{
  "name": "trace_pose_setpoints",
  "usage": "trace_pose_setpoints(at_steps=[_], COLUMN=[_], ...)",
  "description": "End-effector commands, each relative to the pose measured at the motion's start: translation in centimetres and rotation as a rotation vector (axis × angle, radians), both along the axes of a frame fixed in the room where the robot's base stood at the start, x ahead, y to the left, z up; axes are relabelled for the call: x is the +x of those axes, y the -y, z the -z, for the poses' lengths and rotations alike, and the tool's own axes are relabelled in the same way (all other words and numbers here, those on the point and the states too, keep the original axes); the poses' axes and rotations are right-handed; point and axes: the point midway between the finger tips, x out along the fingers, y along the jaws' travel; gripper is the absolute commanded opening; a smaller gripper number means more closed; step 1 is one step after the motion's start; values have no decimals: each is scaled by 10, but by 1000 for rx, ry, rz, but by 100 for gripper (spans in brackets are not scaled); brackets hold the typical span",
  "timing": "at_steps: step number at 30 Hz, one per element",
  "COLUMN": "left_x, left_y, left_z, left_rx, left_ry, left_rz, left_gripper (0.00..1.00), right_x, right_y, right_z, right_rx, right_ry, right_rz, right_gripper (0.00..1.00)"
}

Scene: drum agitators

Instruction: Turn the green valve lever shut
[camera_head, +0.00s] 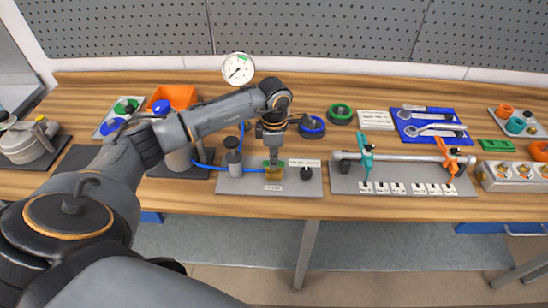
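A brass valve body (274,175) with a small green part (267,164), which looks like its lever, sits on a grey base plate (232,186) at the middle front of the bench. My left gripper (273,153) points down right above it and hides much of the green part, so its angle is unclear. I cannot tell whether the fingers touch it or are open or shut. A teal-green lever (366,159) stands upright on the pipe rig to the right, apart from the gripper. My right gripper is not in view.
A blue hose (205,166) runs to the base plate, beside a grey cylinder (233,158). A black knob (306,173) is right of the valve. The pipe rig (405,156) also has an orange lever (447,160). A gauge (238,68) stands behind.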

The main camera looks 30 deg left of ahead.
Motion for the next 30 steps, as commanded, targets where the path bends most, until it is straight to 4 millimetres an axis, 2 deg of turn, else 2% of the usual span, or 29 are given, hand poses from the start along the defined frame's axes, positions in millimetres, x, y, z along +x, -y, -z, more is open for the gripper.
trace_pose_setpoints(at_steps=[8, 14, 30], left_x=[0, 1, 1], left_y=[0, 0, 0], left_z=[1, 3, 4], left_rx=[0, 0, 1], left_ry=[1, 4, 4], left_rz=[21, 106, 584], left_gripper=[0, 0, 0], right_x=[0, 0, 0], right_y=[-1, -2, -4], right_z=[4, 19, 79], right_rx=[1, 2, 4], right_ry=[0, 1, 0], right_rz=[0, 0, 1], right_gripper=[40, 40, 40])
